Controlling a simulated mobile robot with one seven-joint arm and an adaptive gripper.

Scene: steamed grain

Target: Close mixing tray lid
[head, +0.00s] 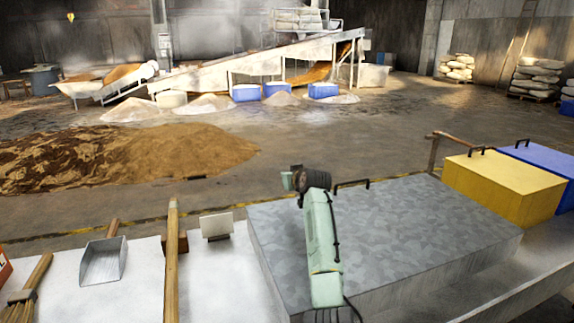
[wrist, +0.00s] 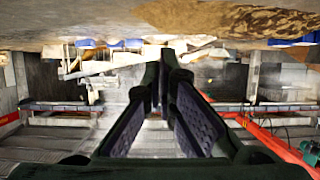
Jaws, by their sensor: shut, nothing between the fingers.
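A large grey galvanized metal tray with a flat top lid (head: 420,225) stands at the front right of the head view. The lid lies flat, with no open gap visible on the sides I see. A black handle (head: 352,183) is at its far edge. My arm crosses in front of the lid's left part and hides some of it. My gripper (wrist: 165,62) is shut and empty in the wrist view, pointing out over the floor. In the head view its end is near the lid's far left edge, left of the handle; I cannot tell its exact height.
A yellow box (head: 503,190) and a blue box (head: 548,170) with black handles stand right of the tray. A metal scoop (head: 103,262), a brush (head: 28,290) and a wooden pole (head: 172,250) are on the left. A grain heap (head: 120,158) lies on the floor beyond.

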